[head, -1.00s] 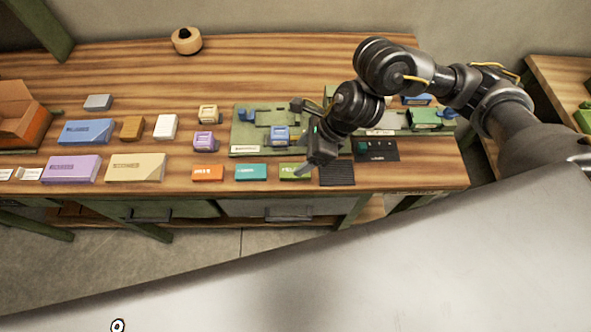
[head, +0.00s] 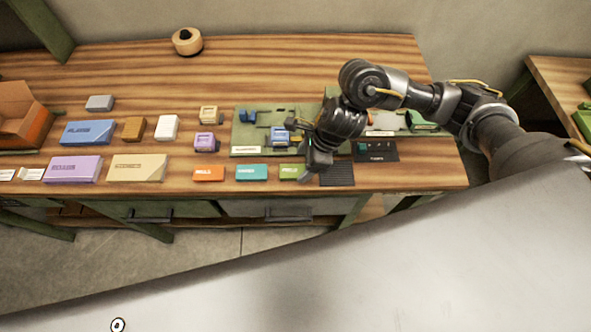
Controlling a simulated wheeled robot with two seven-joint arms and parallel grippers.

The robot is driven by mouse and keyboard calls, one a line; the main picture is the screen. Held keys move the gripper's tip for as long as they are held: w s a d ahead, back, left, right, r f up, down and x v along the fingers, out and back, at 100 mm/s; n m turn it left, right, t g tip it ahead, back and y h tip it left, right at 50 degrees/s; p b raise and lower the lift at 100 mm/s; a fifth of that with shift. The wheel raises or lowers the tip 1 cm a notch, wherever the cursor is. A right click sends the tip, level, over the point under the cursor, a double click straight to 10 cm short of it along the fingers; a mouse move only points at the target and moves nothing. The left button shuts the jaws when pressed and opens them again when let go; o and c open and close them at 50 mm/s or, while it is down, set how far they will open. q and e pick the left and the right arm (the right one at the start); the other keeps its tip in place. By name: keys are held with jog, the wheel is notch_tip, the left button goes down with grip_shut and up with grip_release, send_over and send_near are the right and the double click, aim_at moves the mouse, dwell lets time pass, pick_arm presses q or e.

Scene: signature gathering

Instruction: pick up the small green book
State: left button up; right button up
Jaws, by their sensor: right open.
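The small green book (head: 289,172) lies flat near the front edge of the wooden table, right of a teal book. My right gripper (head: 307,177) is at the right end of the green book, pointing down, and hides that end. It is open; I cannot tell whether its fingers straddle or touch the book. My left gripper is not in view.
A teal book (head: 252,173) and an orange book (head: 209,174) lie in the same row to the left. A black ridged pad (head: 337,174) lies just right of my gripper. A green board (head: 246,147) with small blocks lies behind. The table's front edge (head: 250,191) is close.

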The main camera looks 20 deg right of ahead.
aim_at(295, 171)
jog(key=p+x, duration=0.1)
jog(key=x, duration=0.3)
jog(key=shift+f, duration=0.15)
jog(key=c, duration=1.1)
jog(key=shift+o, duration=0.2)
